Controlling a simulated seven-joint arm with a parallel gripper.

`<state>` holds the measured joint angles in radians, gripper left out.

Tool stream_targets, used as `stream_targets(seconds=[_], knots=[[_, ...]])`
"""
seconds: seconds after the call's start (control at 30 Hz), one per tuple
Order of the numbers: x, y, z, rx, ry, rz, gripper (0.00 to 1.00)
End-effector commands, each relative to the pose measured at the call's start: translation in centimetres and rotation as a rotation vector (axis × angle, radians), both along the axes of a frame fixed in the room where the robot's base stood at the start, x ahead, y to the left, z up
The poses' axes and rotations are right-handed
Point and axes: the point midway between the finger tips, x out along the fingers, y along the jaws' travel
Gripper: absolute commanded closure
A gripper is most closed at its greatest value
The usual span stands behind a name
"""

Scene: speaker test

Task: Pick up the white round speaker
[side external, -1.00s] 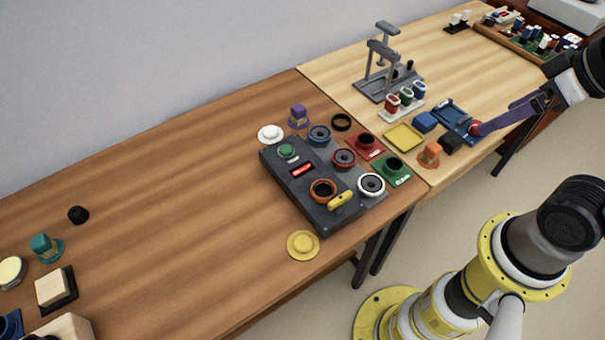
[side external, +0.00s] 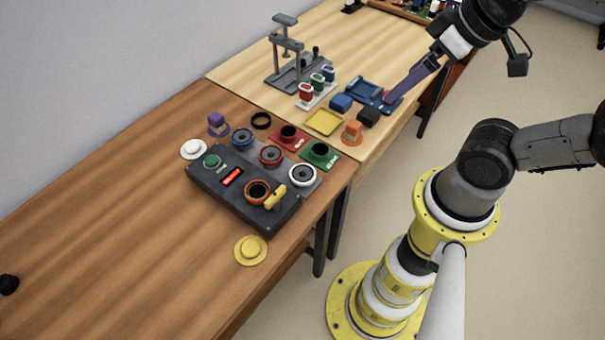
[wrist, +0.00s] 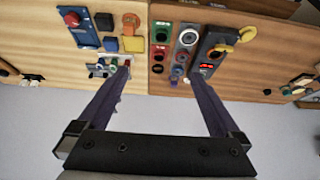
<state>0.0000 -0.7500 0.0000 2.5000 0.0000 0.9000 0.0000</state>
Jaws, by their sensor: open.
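The white round speaker (side external: 303,174), a white ring with a dark centre, sits at the right end of a row with a red and a blue ringed speaker, beside the dark control box. It also shows in the wrist view (wrist: 188,37), upper right of centre. My gripper (wrist: 157,78) is open, with its two long purple fingers apart and nothing between them. In the side view my gripper (side external: 390,98) is over the light table near the blue fixture, well to the right of and farther back than the speaker. The wrist view shows the speaker whole.
The dark control box (side external: 218,193) carries an orange-ringed socket and a yellow handle (side external: 275,197). Red (side external: 289,138) and green (side external: 320,153) plates lie close to the speaker. A grey press frame (side external: 290,72) stands tall at the back. The left brown table is largely clear.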

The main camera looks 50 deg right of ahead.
Motion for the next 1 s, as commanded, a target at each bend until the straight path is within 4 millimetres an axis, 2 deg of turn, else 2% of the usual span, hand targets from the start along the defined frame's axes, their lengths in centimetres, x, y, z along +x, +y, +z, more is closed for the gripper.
stream_targets(seconds=[0.5, 0.63, 0.83, 1.0], knots=[[0.0, 0.0, 0.0, -0.001, 0.000, 0.002, 0.00], [0.0, 0.0, 0.0, -0.032, -0.001, 0.059, 0.00], [1.4, 0.0, 1.4, -0.209, -0.031, 0.377, 0.00], [4.7, 0.6, 1.7, -0.387, 0.008, 0.766, 0.00]])
